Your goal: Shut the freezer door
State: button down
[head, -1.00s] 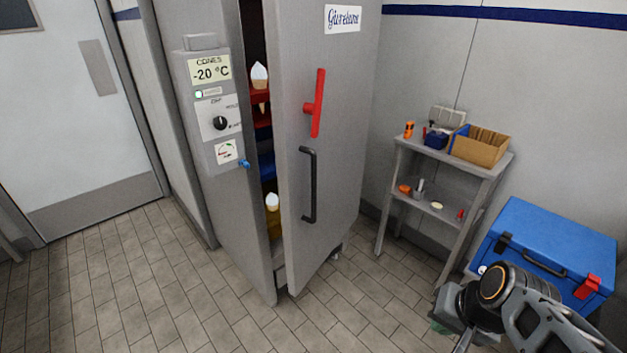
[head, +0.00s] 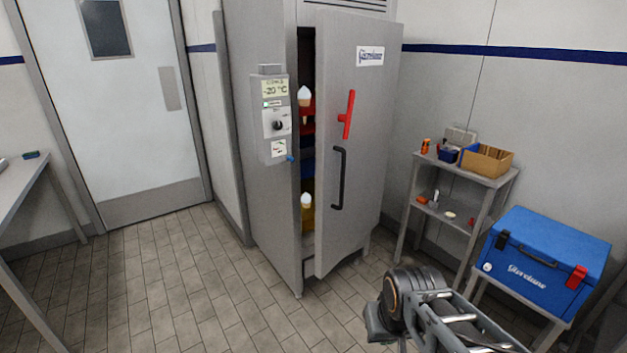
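The grey freezer (head: 272,200) stands in the middle of the head view. Its door (head: 362,150) is ajar, with a narrow gap along its left edge. Through the gap, white-topped cones (head: 304,96) show on coloured shelves. My gripper (head: 378,325) is at the lower right, in front of the freezer and apart from the door. Its fingers are mostly hidden behind my wrist, so I cannot tell if they are open.
A control panel (head: 275,115) reading -20 °C is on the freezer's left front. A grey shelf stand (head: 468,181) with small items and a blue cool box (head: 549,260) are at right. A table (head: 22,190) is at far left. The tiled floor (head: 190,290) in front is clear.

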aim_at(361, 53)
jog(key=u, duration=0.25)
jog(key=i, duration=1.4)
jog(key=z, duration=0.4)
